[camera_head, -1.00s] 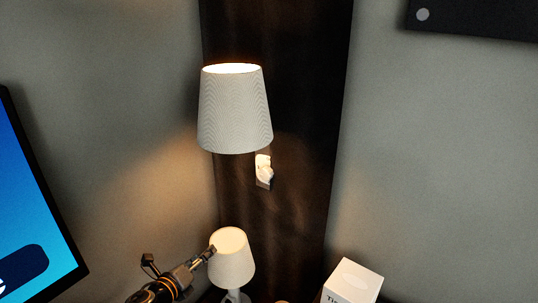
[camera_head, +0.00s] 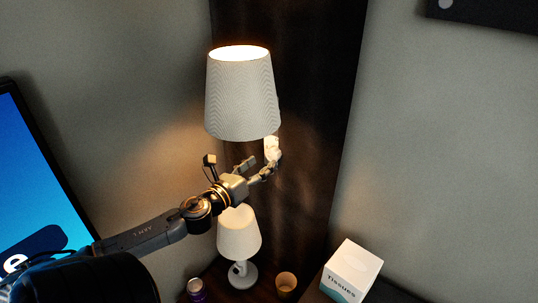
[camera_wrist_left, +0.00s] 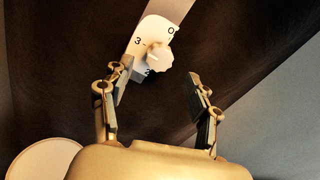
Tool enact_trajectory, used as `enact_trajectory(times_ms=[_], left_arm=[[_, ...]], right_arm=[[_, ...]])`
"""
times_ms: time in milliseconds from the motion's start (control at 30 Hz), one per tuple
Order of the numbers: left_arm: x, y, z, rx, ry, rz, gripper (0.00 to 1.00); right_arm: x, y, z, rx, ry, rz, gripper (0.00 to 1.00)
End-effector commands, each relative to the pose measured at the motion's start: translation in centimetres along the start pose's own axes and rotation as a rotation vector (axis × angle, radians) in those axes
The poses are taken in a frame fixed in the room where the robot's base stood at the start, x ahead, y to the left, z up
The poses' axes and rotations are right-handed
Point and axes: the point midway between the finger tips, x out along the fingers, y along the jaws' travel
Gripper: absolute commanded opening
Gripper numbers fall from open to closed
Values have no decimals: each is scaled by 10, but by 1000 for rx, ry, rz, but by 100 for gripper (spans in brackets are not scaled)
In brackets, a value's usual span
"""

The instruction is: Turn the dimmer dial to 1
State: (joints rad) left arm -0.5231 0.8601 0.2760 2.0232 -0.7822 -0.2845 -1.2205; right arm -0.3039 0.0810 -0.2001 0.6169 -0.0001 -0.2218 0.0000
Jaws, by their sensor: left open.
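The dimmer is a white plate (camera_wrist_left: 146,31) on the dark wall panel, with a round white dial (camera_wrist_left: 158,58). In the left wrist view I read 0 at the upper right, 3 at the left and 2 below; I cannot make out a 1 or where the dial points. In the head view the dimmer (camera_head: 272,147) shows just below the wall lamp, partly hidden by a finger. My left gripper (camera_head: 260,166) is open and empty in front of it. In the wrist view its fingertips (camera_wrist_left: 160,80) are spread below the dial, apparently not touching it. My right gripper is not in view.
A lit wall lamp (camera_head: 242,95) hangs just above my left gripper. A table lamp (camera_head: 238,236) stands below the arm. A screen (camera_head: 35,180) is at the left.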

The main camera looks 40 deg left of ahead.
Motion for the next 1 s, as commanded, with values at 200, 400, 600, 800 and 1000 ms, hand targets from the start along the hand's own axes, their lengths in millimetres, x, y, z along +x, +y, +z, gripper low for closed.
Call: enact_trajectory(times_ms=[200,400,600,800,1000], left_arm=[[29,0,2,-2,-2,1,61],[44,0,0,-2,1,0,61],[47,0,-1,-2,2,0,61],[47,0,-1,-2,2,0,57],[47,0,-1,-2,2,0,16]], right_arm=[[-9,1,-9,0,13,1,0],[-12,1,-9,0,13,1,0],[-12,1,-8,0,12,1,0],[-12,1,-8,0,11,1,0],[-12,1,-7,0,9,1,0]])
